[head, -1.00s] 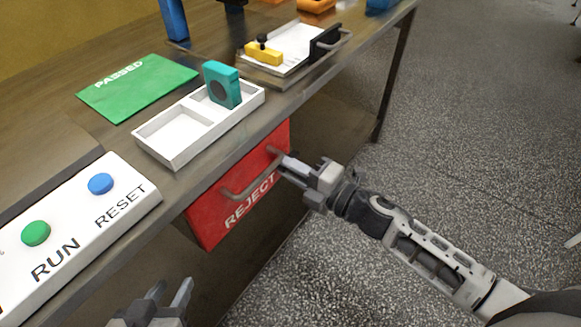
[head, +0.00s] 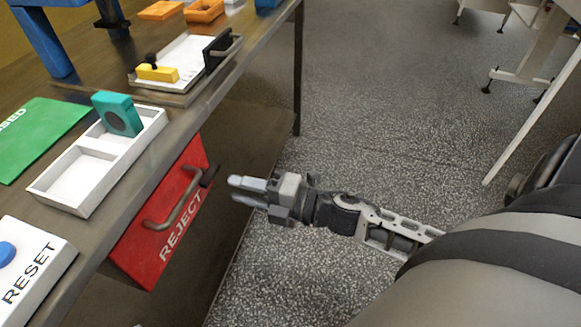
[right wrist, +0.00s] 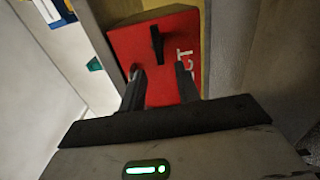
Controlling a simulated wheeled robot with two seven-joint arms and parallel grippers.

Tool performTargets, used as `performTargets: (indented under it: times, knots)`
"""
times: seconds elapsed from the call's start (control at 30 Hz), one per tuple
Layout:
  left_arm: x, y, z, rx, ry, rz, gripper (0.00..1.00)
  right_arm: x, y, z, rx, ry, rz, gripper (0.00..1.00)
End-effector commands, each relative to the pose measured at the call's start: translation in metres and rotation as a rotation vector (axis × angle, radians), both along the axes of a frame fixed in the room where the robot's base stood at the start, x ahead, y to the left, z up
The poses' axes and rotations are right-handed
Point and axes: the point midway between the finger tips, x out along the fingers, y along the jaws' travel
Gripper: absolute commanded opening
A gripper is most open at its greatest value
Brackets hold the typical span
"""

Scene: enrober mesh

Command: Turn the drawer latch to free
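The red drawer (head: 150,250), lettered REJECT, hangs under the bench edge with a grey bar handle (head: 172,208) on its front. A small dark latch (head: 210,175) sticks out at the right end of the front, beyond the handle. In the right wrist view the latch (right wrist: 157,45) is a dark bar against the red front (right wrist: 130,45). My right gripper (head: 235,189) is just right of the latch, apart from it, fingers pointing at the drawer. In the right wrist view its fingers (right wrist: 160,80) are spread with nothing between them. My left gripper is out of view.
On the bench are a white two-part tray (head: 80,205) with a teal block (head: 118,113), a green mat (head: 35,135), a RESET panel (head: 40,262) and a tray with a yellow block (head: 157,74). Open floor (head: 380,120) lies to the right.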

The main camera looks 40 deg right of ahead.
Motion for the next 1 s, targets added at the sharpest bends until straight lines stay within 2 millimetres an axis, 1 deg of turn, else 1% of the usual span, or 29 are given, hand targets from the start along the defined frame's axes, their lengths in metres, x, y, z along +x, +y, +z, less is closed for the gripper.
performTargets:
  times: [0.03,0.2,0.3,0.4,0.6,1.0]
  knots:
    - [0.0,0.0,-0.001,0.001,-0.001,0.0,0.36,-0.012,-0.008,-0.003,-0.003,0.006,-0.001,0.33]
    - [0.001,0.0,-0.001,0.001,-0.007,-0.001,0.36,-0.043,-0.033,-0.002,-0.001,0.005,-0.002,0.33]
    - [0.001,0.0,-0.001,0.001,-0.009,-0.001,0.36,-0.056,-0.044,-0.001,-0.003,0.004,-0.002,0.33]
    - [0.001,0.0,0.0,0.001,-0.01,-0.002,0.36,-0.066,-0.052,-0.001,-0.001,0.003,-0.003,0.33]
    - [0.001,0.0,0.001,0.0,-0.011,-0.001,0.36,-0.074,-0.058,0.0,-0.001,0.0,-0.002,0.33]
    - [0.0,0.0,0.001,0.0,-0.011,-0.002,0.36,-0.074,-0.058,0.0,-0.001,0.0,-0.002,0.33]
